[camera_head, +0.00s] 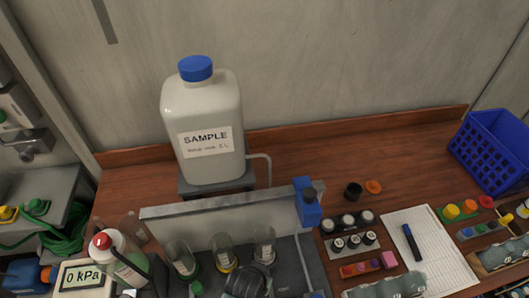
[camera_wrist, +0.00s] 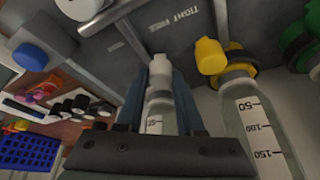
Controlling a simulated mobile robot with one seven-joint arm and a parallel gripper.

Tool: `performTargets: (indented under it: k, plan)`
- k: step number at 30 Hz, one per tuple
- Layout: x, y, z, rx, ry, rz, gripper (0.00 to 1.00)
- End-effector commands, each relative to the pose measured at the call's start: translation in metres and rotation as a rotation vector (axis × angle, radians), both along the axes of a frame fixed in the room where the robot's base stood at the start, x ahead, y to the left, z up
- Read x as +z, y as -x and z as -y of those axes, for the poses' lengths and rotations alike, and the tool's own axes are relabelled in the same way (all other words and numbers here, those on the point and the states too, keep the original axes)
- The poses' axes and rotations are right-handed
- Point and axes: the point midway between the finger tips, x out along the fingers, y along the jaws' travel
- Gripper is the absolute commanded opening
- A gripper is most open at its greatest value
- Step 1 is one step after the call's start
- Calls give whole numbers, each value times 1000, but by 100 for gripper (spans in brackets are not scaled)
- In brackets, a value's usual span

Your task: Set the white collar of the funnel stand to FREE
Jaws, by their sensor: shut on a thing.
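The white collar (camera_wrist: 160,70) of the funnel stand is in the middle of the wrist view, on a clear graduated funnel. My gripper (camera_wrist: 162,84) is shut on it, with one blue-grey finger on each side. The words TIGHT and FREE are printed on the grey stand panel (camera_wrist: 205,22) just above the collar. I cannot tell which word the collar is set to. A yellow collar (camera_wrist: 210,56) on another graduated funnel (camera_wrist: 258,125) is close on the right, and a green collar (camera_wrist: 297,40) is further right. In the head view the stand (camera_head: 165,212) stands at the front.
A large white SAMPLE jug (camera_head: 203,115) stands behind the stand. A blue valve block (camera_head: 307,202) is at the stand's right end. Small vials (camera_head: 347,222), a paper sheet (camera_head: 440,255) and a blue basket (camera_head: 492,150) are to the right.

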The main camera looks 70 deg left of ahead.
Motion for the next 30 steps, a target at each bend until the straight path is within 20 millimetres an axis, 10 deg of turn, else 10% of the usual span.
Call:
performTargets:
  k: [15, 16, 20, 30]
  plan:
    - [1, 0, -2, -16, -4, 0, 0]
    - [1, 0, -2, -16, -4, 0, 42]
    - [1, 1, -2, -15, -3, -1, 65]
    - [1, 1, -1, -14, -1, 0, 67]
